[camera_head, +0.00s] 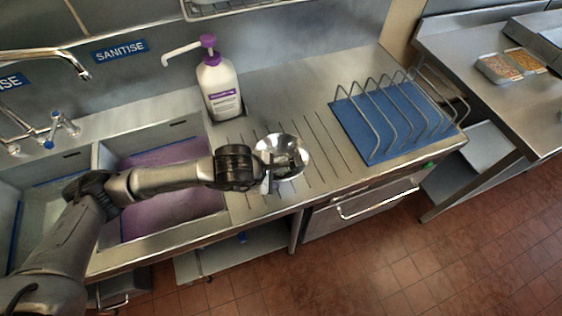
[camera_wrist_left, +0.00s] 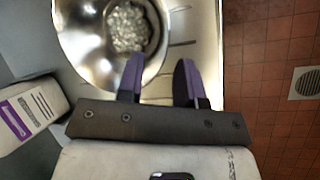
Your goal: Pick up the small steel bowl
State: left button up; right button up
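The small steel bowl (camera_head: 268,143) sits on the ribbed steel drainboard, just right of the sinks. My left gripper (camera_head: 283,166) is at the bowl and covers part of it. In the left wrist view the bowl (camera_wrist_left: 85,35) fills the upper left, shiny with a mottled bright patch in its bottom. The left gripper's two purple-lined fingers (camera_wrist_left: 159,75) are apart there, with the bowl's right rim between them: one finger overlaps the bowl, the other is outside it. Whether they touch the wall I cannot tell. My right gripper is not in view.
A white sanitiser pump bottle (camera_head: 217,86) with a purple cap stands behind the bowl. A wire rack (camera_head: 385,113) on a blue mat (camera_head: 350,125) is to the right. Sinks (camera_head: 160,215) lie to the left. The drainboard's front edge is close to the bowl.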

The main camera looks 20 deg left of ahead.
aim_at(280, 179)
pick_arm(q)
jog(key=shift+x, duration=3)
jog(key=shift+c, duration=0.4)
grip_shut()
